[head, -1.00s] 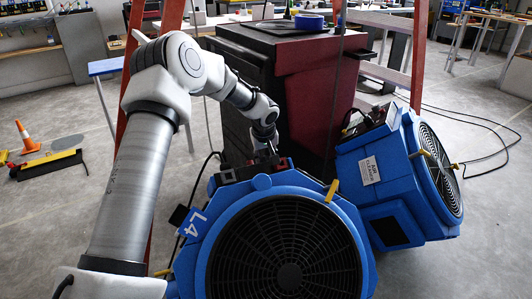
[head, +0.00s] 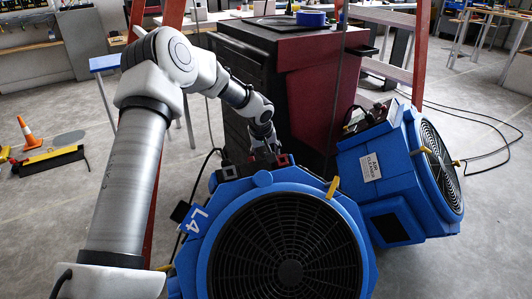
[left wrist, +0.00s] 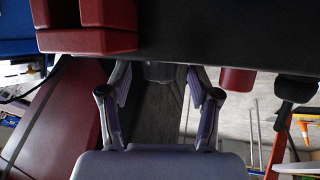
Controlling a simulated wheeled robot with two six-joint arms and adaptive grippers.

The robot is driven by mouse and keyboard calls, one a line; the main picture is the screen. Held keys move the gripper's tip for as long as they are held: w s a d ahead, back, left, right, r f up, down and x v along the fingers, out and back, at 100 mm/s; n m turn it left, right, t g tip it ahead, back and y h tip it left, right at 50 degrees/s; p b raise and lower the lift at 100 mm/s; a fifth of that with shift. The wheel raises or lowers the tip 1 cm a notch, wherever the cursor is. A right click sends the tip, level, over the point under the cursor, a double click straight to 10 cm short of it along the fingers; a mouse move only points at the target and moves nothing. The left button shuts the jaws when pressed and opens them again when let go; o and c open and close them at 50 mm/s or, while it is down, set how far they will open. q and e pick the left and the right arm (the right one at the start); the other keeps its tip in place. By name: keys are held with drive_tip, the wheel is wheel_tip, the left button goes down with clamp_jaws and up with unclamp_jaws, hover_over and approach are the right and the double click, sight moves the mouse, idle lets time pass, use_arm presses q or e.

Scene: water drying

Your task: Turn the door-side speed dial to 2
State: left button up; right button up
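The blue air mover marked L4 (head: 190,224) stands in front with its black round grille facing me. Its dark control panel (head: 228,172) with red parts is on top at the back. My left gripper (head: 266,152) points down at this panel. In the left wrist view the two fingers (left wrist: 160,82) are spread, one on each side of a small dark dial (left wrist: 160,71) on the dark panel. Narrow gaps seem to show beside the dial; firm contact cannot be told. The dial's marks are not visible. My right gripper is not in view.
A second blue machine labelled air cleaner (head: 366,192) stands close on the right. A dark red and black cabinet (head: 318,100) is right behind the panel. Red blocks (left wrist: 88,25) and a red knob-like part (left wrist: 237,80) flank the dial. An orange ladder (head: 420,50) stands behind.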

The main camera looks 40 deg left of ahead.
use_arm(q)
drive_tip(key=shift+r, duration=0.1)
drive_tip(key=v, duration=1.1)
drive_tip(key=shift+s+r, duration=0.25)
drive_tip(key=shift+r, duration=0.05)
drive_tip(key=shift+d, duration=0.1)
